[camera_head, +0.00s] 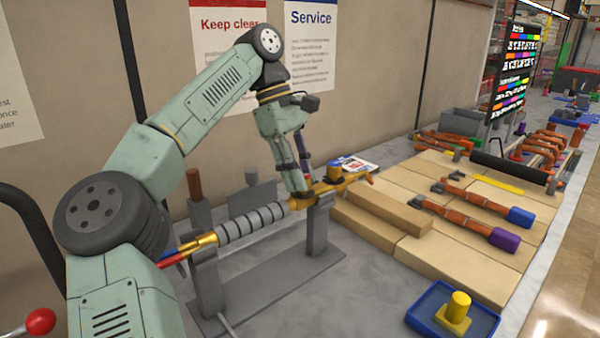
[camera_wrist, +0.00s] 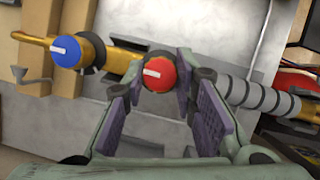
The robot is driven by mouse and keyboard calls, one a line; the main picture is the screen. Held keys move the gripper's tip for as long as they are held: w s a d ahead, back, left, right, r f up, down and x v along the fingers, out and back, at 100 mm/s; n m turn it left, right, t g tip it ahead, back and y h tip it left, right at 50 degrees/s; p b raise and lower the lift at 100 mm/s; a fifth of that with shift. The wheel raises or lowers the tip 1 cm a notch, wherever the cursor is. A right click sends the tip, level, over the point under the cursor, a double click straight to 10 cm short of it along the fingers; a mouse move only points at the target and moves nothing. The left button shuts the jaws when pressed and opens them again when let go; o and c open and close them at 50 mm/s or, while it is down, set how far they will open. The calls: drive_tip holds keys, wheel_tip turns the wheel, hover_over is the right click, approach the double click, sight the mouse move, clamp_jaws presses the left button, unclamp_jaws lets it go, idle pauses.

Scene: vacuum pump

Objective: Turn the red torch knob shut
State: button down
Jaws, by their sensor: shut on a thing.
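The torch lies across two grey posts, with a brass body (camera_head: 330,189) and a grey ribbed handle (camera_head: 252,222). The red torch knob (camera_wrist: 158,74) sits on the brass body next to the handle; its white mark runs roughly along the torch. My gripper (camera_wrist: 160,78) points down at the torch with its purple-padded fingers on either side of the red knob, shut on it. The blue knob (camera_wrist: 66,51) is farther toward the torch tip, left of the gripper in the wrist view.
Grey posts (camera_head: 317,228) hold the torch above a grey base plate. Wooden boards (camera_head: 455,255) with copper pipe pieces lie to the right. A blue tray (camera_head: 425,300) with a yellow part is at the front right. The wall with signs stands close behind my arm.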

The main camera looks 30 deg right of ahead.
drive_tip(key=c, duration=1.3)
unclamp_jaws()
